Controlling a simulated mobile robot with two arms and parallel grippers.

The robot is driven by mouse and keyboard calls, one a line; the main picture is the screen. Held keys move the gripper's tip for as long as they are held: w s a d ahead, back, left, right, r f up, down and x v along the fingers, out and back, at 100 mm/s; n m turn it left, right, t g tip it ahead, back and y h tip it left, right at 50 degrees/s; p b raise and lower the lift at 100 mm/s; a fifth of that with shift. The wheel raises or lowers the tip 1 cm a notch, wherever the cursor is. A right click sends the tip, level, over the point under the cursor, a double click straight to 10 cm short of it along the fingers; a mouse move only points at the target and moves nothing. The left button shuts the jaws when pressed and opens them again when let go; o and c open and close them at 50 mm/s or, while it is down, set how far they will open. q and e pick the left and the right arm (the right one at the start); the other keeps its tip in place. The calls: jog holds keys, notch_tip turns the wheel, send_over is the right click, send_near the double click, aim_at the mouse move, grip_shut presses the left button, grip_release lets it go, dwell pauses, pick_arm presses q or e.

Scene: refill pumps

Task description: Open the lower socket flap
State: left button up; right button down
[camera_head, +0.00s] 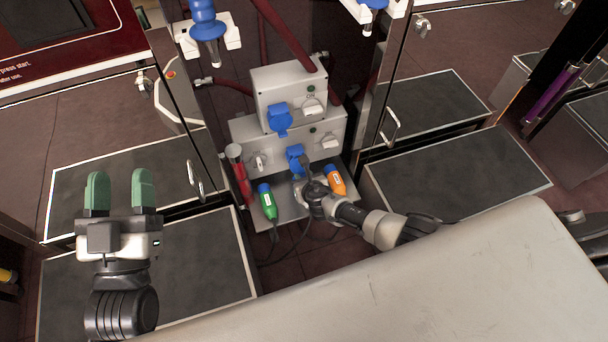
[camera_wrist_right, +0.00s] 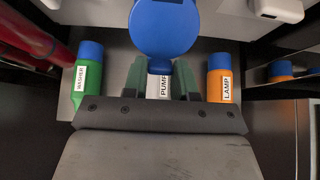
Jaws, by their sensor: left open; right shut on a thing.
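The lower box carries a blue socket with a round flap (camera_head: 295,157). In the right wrist view a large blue disc, which looks like this flap (camera_wrist_right: 165,28), faces me above my fingers. Whether it is shut or raised is not clear. My right gripper (camera_head: 312,186) is low in front of the lower box, with its fingers (camera_wrist_right: 160,80) shut on a blue-tipped plug labelled PUMP (camera_wrist_right: 157,87). The plug's tip is just below the disc; I cannot tell whether they touch. My left gripper (camera_head: 121,190) is open and empty, far left over the dark step.
A green WASHER plug (camera_head: 267,200) and an orange LAMP plug (camera_head: 335,180) stand on either side of my right gripper. An upper box has another blue socket (camera_head: 280,118). A red tool (camera_head: 240,175) stands left of the boxes.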

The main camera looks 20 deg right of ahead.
pick_arm(q)
jog(key=shift+w+a+f+g+y+p, duration=0.1)
jog(key=shift+w+f+g+y+p, duration=0.15)
jog(key=shift+f+g, duration=0.45)
jog(key=shift+w+a+f+g+y+p, duration=0.15)
jog(key=shift+f+g+y, duration=0.2)
jog(key=shift+f+g, duration=0.35)
jog(key=shift+d+f, duration=0.1)
pick_arm(e)
jog(key=c, duration=0.9)
grip_release()
jog(key=shift+r, duration=0.1)
jog(key=shift+s, duration=0.1)
